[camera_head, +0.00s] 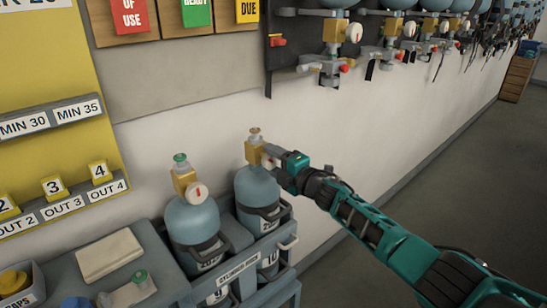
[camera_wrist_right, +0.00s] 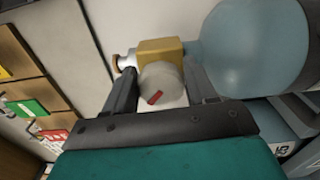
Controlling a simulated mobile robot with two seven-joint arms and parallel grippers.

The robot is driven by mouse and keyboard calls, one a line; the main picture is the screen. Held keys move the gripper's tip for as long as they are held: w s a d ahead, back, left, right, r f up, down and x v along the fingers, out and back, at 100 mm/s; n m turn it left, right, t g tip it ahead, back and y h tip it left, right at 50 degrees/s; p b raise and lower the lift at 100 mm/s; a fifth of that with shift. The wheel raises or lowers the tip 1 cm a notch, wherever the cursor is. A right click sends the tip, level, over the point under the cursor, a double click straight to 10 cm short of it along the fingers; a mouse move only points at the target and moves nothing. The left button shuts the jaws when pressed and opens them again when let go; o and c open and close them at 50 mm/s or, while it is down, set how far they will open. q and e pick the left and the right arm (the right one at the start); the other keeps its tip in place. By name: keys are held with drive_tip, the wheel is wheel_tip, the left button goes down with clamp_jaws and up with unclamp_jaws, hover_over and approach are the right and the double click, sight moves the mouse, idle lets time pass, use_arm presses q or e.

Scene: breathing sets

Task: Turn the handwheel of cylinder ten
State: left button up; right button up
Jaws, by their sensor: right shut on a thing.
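Cylinder ten (camera_head: 256,187) is the right one of two blue-grey cylinders in the rack, above a label that seems to read 10. Its brass valve block (camera_head: 253,153) carries a small tan handwheel (camera_head: 255,131) on top. In the wrist view the handwheel (camera_wrist_right: 116,63) is at the left end of the valve stem, clear of my fingers. My right gripper (camera_head: 273,160) reaches in from the right at valve height. In the wrist view its fingers (camera_wrist_right: 160,92) flank the round gauge (camera_wrist_right: 160,80) with a red mark, below the brass block (camera_wrist_right: 160,51). My left gripper is out of view.
The left cylinder (camera_head: 192,222) stands close by, with a green handwheel (camera_head: 180,157). The cylinder rack (camera_head: 239,267) has a front handle. A bench with a folded cloth (camera_head: 108,254) is at the left. The wall stands close behind; floor (camera_head: 440,130) is free at right.

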drive_tip(key=m+p, duration=0.1)
drive_tip(key=m, duration=0.3)
drive_tip(key=shift+f+m, duration=0.1)
drive_tip(key=shift+m, duration=0.2)
drive_tip(key=m, duration=0.4)
drive_tip(key=shift+s+a+f+m+p, duration=0.1)
drive_tip(key=shift+m+p, duration=0.3)
drive_tip(key=o, duration=1)
drive_tip(key=shift+c, duration=0.2)
drive_tip(key=shift+v, duration=0.95)
drive_tip(key=v, duration=1.1)
